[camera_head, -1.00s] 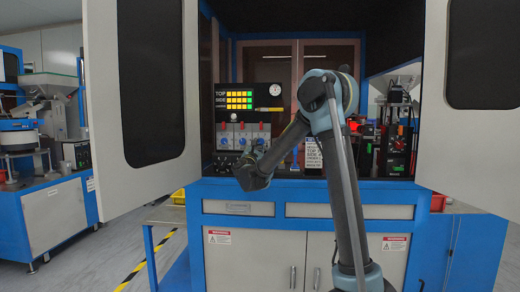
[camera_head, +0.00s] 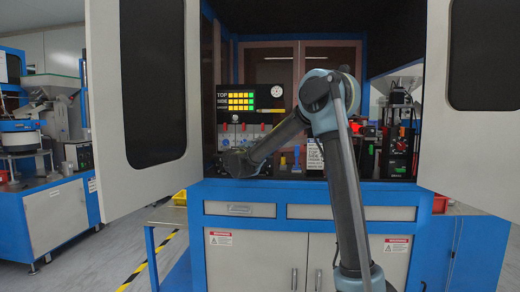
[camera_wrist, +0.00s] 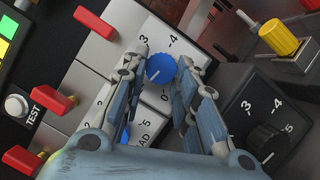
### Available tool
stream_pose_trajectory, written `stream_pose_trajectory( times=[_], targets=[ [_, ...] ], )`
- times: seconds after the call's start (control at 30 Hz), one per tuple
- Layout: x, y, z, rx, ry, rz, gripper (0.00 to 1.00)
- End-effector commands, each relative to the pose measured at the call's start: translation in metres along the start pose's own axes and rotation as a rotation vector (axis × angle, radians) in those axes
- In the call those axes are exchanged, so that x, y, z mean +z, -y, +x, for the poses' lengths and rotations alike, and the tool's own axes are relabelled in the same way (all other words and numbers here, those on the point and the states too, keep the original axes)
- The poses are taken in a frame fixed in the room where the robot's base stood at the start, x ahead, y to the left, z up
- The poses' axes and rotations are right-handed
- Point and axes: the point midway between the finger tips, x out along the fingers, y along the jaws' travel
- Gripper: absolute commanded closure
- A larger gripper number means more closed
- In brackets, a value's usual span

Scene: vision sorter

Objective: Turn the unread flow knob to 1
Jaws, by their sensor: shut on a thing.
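The round blue flow knob (camera_wrist: 160,68) is on a light panel in the wrist view, with a white mark pointing to the lower left. The printed numbers 3, 4 and 0 show around it. My gripper (camera_wrist: 164,62) has its two fingers on either side of this knob and is shut on it. A second blue part (camera_wrist: 125,134) shows lower down, mostly behind the left finger, beside a label of which only "AD" is readable. In the head view my own wrist hides the fingers and the knob.
Red levers (camera_wrist: 96,22) stand out from the panel at the left of the wrist view. A black dial (camera_wrist: 267,142) and a yellow knob (camera_wrist: 278,37) are at the right. In the head view, the lit TOP/SIDE display (camera_head: 238,98) is above my wrist, and open cabinet doors (camera_head: 455,90) flank the arm.

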Motion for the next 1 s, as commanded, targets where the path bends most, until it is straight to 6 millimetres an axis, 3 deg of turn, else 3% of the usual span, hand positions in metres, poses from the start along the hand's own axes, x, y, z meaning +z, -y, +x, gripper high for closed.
stream_pose_trajectory(
  times=[0.53,0.57,0.63,1.0],
  targets=[
    [0.0028,0.0041,0.0002,-0.018,0.005,0.027,0.96],
    [0.0028,0.0041,0.0001,-0.018,0.005,0.027,0.7],
    [0.0025,0.0037,0.0002,-0.017,0.005,0.026,0.55],
    [0.001,0.0013,-0.0013,-0.013,0.002,0.025,0.53]
  ],
)
